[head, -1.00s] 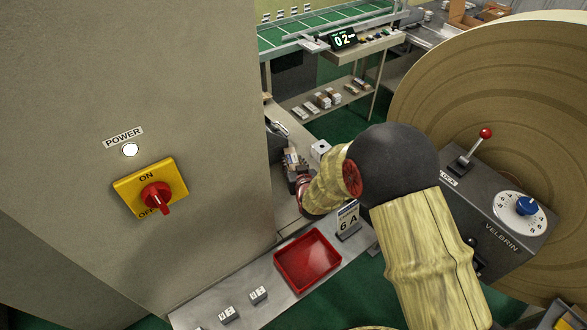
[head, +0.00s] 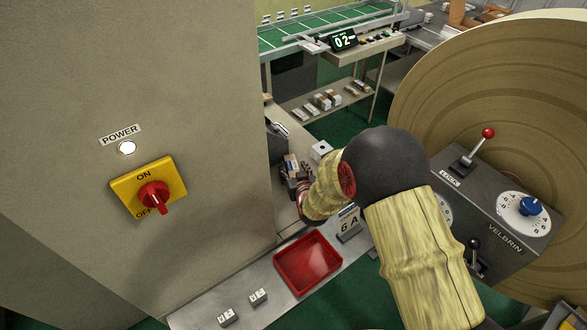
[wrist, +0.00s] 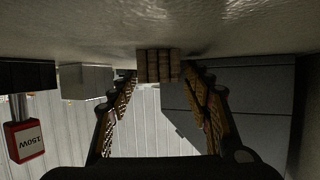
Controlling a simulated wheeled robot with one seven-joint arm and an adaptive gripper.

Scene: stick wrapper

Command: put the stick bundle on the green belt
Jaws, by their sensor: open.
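The stick bundle (wrist: 158,65) is a short brown block of upright sticks at the top middle of the wrist view. In the head view a small brown bundle (head: 291,165) shows just beyond my gripper (head: 296,184), partly hidden by it. In the wrist view my gripper (wrist: 160,85) is open, with one finger on each side of the bundle's near end. I cannot tell whether either finger touches it. The green belt (head: 325,22) runs along the top of the head view, far beyond my gripper.
A tall grey cabinet wall (head: 215,90) stands close to the left of my arm. A red tray (head: 307,262) lies on the near ledge. The grey lever box (head: 490,205) and big brown roll (head: 500,90) are at right. A shelf (head: 330,100) with small bundles is below the belt.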

